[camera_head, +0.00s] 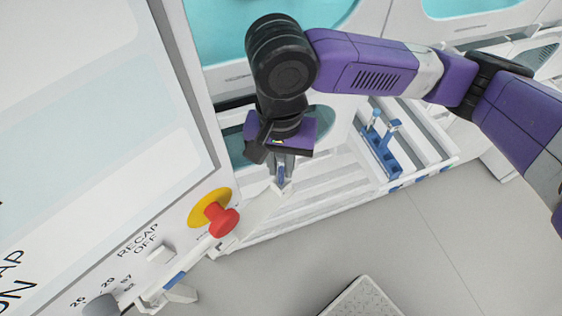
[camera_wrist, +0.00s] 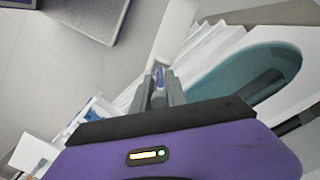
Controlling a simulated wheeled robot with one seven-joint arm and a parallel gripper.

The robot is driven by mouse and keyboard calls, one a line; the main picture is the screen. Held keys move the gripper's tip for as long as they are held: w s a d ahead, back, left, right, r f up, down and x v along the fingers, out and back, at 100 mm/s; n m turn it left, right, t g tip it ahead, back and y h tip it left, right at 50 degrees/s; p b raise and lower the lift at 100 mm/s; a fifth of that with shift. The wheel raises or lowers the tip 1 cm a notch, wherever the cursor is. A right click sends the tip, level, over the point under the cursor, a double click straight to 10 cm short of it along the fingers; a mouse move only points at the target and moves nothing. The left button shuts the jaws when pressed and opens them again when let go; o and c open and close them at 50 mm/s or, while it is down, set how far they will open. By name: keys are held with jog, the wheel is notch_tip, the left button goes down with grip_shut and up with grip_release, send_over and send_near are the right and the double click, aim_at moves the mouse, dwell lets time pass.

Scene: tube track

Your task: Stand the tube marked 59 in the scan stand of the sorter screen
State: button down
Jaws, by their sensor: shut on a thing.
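My gripper (camera_head: 282,182) points down above the white slatted ledge in the middle of the head view. It is shut on a slim tube with a blue part (camera_wrist: 159,77), which shows between the fingertips in the wrist view. The fingers hide most of the tube, and no number can be read on it. A small white fixture with a blue face (camera_head: 174,281) is at the lower left of the head view, below the panel. I cannot tell whether it is the scan stand. The sorter screen cannot be made out for certain.
A blue rack (camera_head: 379,157) with upright tubes stands in a white tray to the right. A red push button (camera_head: 222,221) on a yellow base projects from the white panel at left, near the gripper. A grey mat (camera_head: 362,300) lies on the open floor.

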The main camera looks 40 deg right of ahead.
jog(key=shift+f, duration=0.65)
jog(key=c, duration=1.3)
grip_release()
jog(key=shift+o, duration=0.2)
jog(key=shift+r, duration=3.9)
